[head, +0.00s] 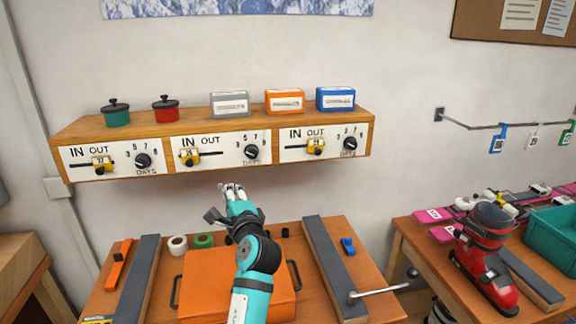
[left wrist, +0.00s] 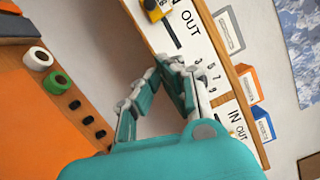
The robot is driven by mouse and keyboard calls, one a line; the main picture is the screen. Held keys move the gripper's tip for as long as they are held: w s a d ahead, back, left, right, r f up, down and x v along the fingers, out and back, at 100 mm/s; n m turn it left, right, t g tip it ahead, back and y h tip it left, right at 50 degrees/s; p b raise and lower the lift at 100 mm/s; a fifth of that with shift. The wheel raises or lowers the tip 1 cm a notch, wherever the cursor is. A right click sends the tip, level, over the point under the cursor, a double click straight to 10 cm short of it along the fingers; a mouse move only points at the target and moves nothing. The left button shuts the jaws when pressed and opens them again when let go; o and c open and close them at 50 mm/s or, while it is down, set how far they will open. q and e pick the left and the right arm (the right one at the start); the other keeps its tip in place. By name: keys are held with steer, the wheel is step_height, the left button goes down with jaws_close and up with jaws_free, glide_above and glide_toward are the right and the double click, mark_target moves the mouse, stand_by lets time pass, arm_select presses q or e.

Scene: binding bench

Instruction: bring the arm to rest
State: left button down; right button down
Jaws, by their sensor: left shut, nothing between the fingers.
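My left gripper (head: 232,190) is shut with nothing in it. It is raised over the back of the bench, in front of and below the wooden shelf (head: 215,183), with its arm reaching up from the bottom of the head view. In the left wrist view the gripper's fingers (left wrist: 158,80) show in front of the shelf's white panels (left wrist: 208,55). I cannot tell from the frames whether the fingertips touch the shelf. My right gripper is not in view.
The shelf carries two lidded pots (head: 165,110) and several boxes (head: 285,101), with yellow sliders and black dials below. An orange board (head: 205,275) lies under my arm, between grey bars (head: 335,265). A red boot (head: 485,260) and teal bin (head: 553,235) stand right.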

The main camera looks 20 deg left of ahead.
arm_select(q)
steer(key=s+d+f+n+g+h, duration=0.1)
steer(key=s+f+n+g+h, duration=0.15)
steer(key=s+f, duration=0.55)
steer(key=s+d+f+n+g+h, duration=0.1)
steer(key=s+d+f+n+h, duration=0.3)
steer(key=f, duration=0.7)
steer(key=s+d+f+n+g+h, duration=0.1)
steer(key=s+d+f+g+h, duration=0.2)
steer(key=s, duration=0.5)
steer(key=s+d+f+n+g+h, duration=0.15)
steer(key=s+d+f, duration=0.25)
steer(key=s, duration=0.5)
steer(key=s+d+f+n+g+h, duration=0.1)
steer(key=s+d+f+g+h, duration=0.2)
steer(key=s, duration=0.5)
step_height(320, 180, down, 30)
steer(key=s+b, duration=0.1)
steer(key=b, duration=0.1)
steer(key=s+a+f+g+b, duration=0.1)
steer(key=s+a+f, duration=0.1)
steer(key=s+f, duration=1.4)
steer(key=shift+a+y, duration=0.3)
steer(key=shift+y, duration=0.1)
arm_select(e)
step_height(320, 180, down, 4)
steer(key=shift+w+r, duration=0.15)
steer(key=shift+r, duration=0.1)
